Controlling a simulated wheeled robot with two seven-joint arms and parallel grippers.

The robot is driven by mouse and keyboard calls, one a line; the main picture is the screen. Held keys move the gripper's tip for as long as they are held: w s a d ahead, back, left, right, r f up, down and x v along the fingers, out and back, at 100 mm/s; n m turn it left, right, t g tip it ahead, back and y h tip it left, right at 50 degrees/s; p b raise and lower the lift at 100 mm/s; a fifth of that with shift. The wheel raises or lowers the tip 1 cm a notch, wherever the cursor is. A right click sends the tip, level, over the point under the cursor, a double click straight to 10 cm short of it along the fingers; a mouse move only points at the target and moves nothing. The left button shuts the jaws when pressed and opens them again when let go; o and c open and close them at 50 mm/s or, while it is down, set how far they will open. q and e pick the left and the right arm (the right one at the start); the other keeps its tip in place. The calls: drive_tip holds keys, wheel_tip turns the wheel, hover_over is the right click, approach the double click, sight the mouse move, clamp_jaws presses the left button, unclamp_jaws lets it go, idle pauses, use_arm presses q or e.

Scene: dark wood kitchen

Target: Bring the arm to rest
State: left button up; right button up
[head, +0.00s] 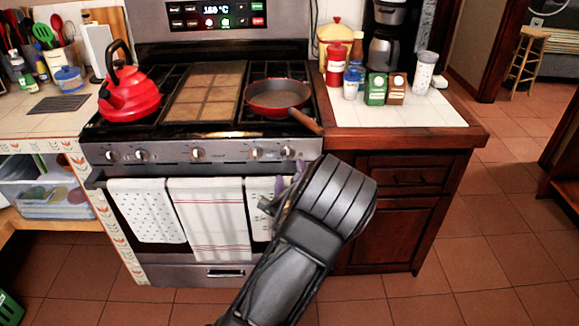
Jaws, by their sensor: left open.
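My left arm (290,255) rises from the bottom middle of the head view, dark grey and black, in front of the stove. My left gripper (280,192) is partly hidden behind the arm's thick ribbed wrist. Its visible finger parts are in front of the oven door, by the right-hand towel. It is open, and I see nothing held in it. I cannot tell whether it touches the towel. My right gripper is not in view.
The stove (205,150) carries a red kettle (129,95) and a red pan (277,97) whose handle juts over the front edge. Towels (208,215) hang on the oven door. Jars and a coffee maker (388,45) stand on the right counter. Tiled floor (490,235) is clear at right.

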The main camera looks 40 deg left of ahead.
use_arm(q)
drive_tip(key=shift+s+d, duration=0.25)
drive_tip(key=shift+s, duration=0.1)
idle(0.4)
